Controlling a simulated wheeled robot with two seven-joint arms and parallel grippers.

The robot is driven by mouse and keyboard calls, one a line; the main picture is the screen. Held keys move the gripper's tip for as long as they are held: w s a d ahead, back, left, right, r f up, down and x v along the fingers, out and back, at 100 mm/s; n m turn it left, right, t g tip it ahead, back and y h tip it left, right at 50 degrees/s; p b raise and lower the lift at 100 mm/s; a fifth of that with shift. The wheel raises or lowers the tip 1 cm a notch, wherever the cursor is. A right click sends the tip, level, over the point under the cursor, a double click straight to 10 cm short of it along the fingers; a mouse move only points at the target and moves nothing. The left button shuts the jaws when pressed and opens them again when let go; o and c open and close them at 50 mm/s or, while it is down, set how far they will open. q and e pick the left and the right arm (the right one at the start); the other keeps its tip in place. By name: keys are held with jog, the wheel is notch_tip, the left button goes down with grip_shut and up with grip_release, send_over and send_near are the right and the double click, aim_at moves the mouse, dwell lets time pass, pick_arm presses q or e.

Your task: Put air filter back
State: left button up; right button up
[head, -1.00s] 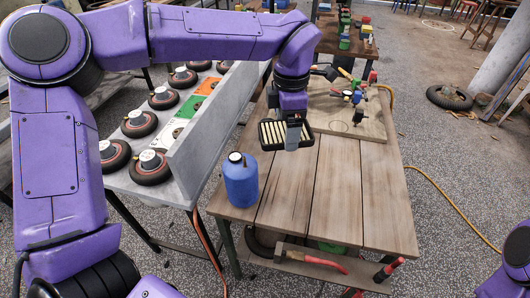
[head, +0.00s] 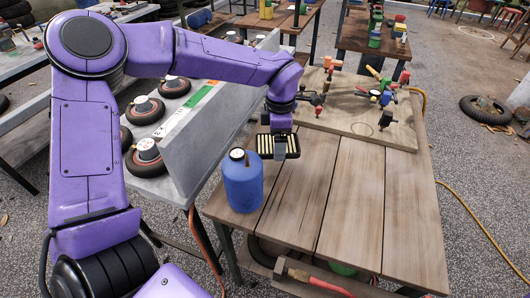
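The air filter (head: 265,147), a black frame with cream pleats, is at my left gripper (head: 281,150), over the wooden bench (head: 350,190). The gripper's grey fingers overlap the filter's right part and appear shut on it. The filter is behind and slightly right of a blue canister (head: 243,183). I cannot tell whether its underside touches the bench. My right gripper is out of view.
A light wooden board (head: 335,112) with several coloured valves and fittings (head: 380,92) lies at the bench's back. A grey panel (head: 205,125) and wheels on a table stand left. The bench's front right is clear.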

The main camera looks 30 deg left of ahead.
aim_at(265, 135)
pick_arm(q)
jog(key=a+f, duration=0.1)
jog(key=f, duration=0.1)
jog(key=a+f, duration=0.2)
jog(key=f, duration=0.1)
jog(key=a+f, duration=0.2)
jog(key=f, duration=0.1)
jog(key=shift+w+f, duration=0.25)
jog(key=shift+w, duration=0.1)
jog(key=shift+w+f, duration=0.1)
jog(key=shift+f, duration=0.25)
jog(key=shift+d, duration=0.1)
jog(key=shift+f, duration=0.1)
jog(key=o, duration=1)
notch_tip(265, 135, up, 12)
jog(key=shift+r, duration=0.2)
